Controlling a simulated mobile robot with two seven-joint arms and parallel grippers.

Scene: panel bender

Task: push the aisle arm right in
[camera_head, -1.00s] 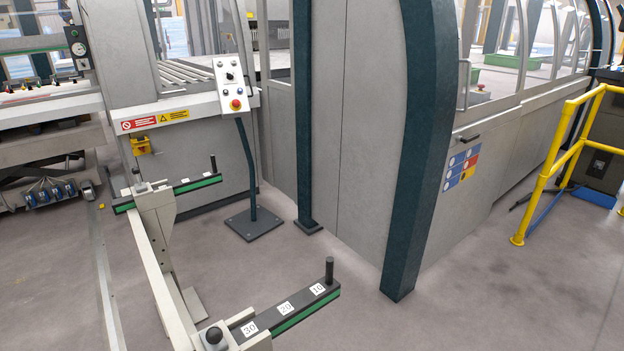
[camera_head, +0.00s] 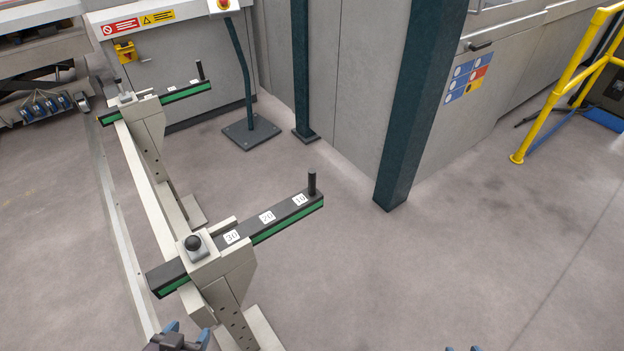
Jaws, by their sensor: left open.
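The nearer sliding arm (camera_head: 277,222), which I take to be the aisle arm, is a dark bar with a green side strip. It runs through a grey post head (camera_head: 228,262) with a black knob (camera_head: 193,242). Its white labels 30, 20 and 10 show to the right of the head, and a black upright peg (camera_head: 312,183) stands at its right end. Its short rear end sticks out left. My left gripper (camera_head: 178,338) is open at the bottom edge, below and apart from the arm. Only the tips of my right gripper (camera_head: 462,348) show.
A similar far arm (camera_head: 185,92) sits on the same beam. A pedestal foot (camera_head: 250,132), a dark green column (camera_head: 400,150) and a grey machine wall lie beyond. A yellow rail (camera_head: 562,85) is at right. The floor right of the near arm is clear.

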